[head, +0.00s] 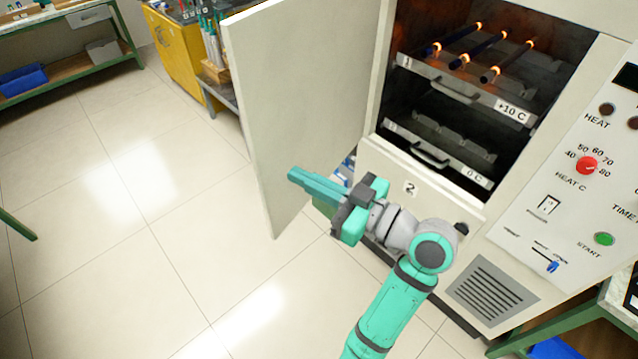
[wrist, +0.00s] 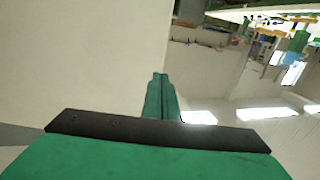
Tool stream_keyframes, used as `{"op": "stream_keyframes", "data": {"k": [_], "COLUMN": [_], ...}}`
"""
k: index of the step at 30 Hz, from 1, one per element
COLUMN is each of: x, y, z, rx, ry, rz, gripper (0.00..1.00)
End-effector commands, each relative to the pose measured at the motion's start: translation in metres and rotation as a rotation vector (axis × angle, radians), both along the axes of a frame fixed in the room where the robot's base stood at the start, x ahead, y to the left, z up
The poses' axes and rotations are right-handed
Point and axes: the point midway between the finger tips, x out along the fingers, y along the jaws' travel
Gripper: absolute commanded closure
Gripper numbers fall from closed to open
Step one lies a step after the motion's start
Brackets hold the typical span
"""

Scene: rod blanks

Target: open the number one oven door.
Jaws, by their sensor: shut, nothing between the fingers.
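The oven (head: 425,180) stands at the right with its pale door (head: 295,95) swung wide open to the left. A "2" is marked on the panel below the opening; the upper tray front (head: 465,88) carries a "1" and "+10 C". My gripper (head: 292,175) is shut and empty, its fingers pointing left across the lower part of the door in the head view. I cannot tell if it touches the door. In the wrist view the shut fingers (wrist: 160,80) lie beside a large pale panel (wrist: 80,50), apparently the door. No door handle shows.
Three dark rods with glowing ends lie on the upper tray. The lower tray (head: 435,155) is marked "0 C". A control panel with a red knob (head: 587,165) and green button (head: 604,239) is at the right. A yellow cabinet (head: 180,50) stands behind; floor at left is clear.

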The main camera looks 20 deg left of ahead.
Motion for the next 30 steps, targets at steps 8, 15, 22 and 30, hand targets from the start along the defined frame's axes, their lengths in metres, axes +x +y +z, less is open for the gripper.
{"op": "stream_keyframes", "data": {"k": [8,15,22,30], "x": [0.015,0.023,0.024,0.025], "y": [0.049,0.071,0.077,0.078], "z": [0.0,0.0,0.0,0.0], "rx": [0.0,0.001,0.0,0.0], "ry": [0.001,0.0,0.0,0.0], "rz": [0.004,0.001,0.004,0.002], "gripper": [1.0,1.0,1.0,1.0]}}
